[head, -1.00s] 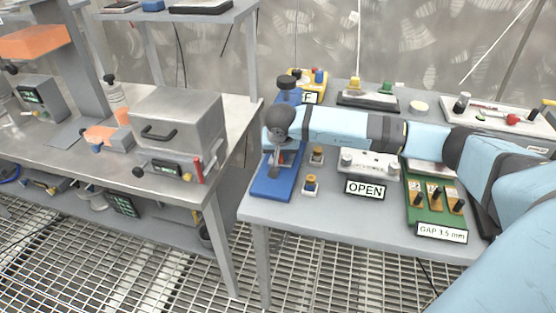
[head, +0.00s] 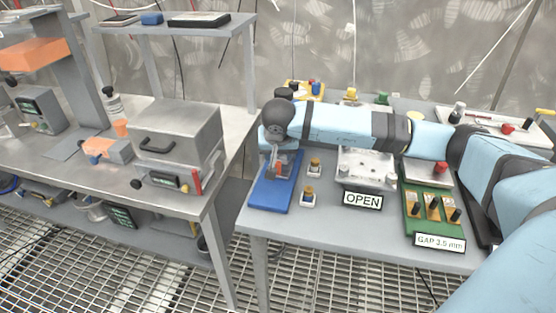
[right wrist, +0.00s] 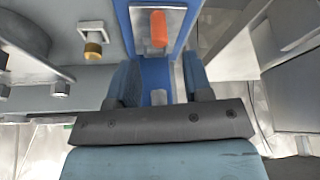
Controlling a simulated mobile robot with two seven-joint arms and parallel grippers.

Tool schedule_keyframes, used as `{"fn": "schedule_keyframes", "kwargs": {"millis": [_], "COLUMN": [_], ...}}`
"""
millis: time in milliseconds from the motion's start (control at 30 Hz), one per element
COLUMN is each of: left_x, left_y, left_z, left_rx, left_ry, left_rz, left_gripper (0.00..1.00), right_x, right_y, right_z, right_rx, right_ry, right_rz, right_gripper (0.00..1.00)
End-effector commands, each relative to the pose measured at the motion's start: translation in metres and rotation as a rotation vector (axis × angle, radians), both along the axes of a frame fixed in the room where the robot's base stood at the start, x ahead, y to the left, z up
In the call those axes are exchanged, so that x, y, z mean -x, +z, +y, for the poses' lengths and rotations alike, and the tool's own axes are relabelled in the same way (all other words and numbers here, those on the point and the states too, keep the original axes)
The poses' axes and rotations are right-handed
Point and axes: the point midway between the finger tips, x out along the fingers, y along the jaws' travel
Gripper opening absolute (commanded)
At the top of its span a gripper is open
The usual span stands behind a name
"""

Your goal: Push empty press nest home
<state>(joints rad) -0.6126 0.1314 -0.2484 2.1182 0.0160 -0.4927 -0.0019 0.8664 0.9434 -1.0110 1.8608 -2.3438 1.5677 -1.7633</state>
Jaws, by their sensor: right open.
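A small press stands on a blue base (head: 268,195) at the left of the right-hand table. My right gripper (head: 272,148) is over this press, fingers pointing down and partly hidden. In the right wrist view, my right gripper (right wrist: 160,82) is open, fingers apart above the blue base. An orange-red piece (right wrist: 158,28) in a pale metal channel lies beyond the fingertips, between them. I cannot tell whether a finger touches the nest. My left gripper is not in view.
Two small posts with yellowish caps stand right of the blue base, one a front post (head: 308,196). A plate with an OPEN sign (head: 362,199) and a green gauge board (head: 415,212) lie farther right. A grey box (head: 178,130) sits on the left table.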

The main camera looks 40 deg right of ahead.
Motion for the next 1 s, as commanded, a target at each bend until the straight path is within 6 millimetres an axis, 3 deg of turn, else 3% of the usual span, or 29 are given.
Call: {"fn": "schedule_keyframes", "kwargs": {"millis": [33, 200, 400, 1000], "left_x": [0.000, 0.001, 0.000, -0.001], "left_y": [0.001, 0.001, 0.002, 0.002], "left_z": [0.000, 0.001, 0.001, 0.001], "left_rx": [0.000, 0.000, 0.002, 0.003], "left_ry": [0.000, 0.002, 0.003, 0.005], "left_rz": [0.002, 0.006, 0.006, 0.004], "left_gripper": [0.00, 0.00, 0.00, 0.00], "right_x": [0.003, 0.015, 0.023, 0.025], "right_y": [0.014, 0.046, 0.068, 0.072], "right_z": [0.003, 0.011, 0.016, 0.017], "right_rx": [0.000, 0.000, 0.000, -0.001], "right_ry": [0.001, 0.002, 0.000, 0.000], "right_rz": [-0.003, -0.003, -0.001, 0.001], "right_gripper": [0.46, 0.46, 0.46, 0.46]}}
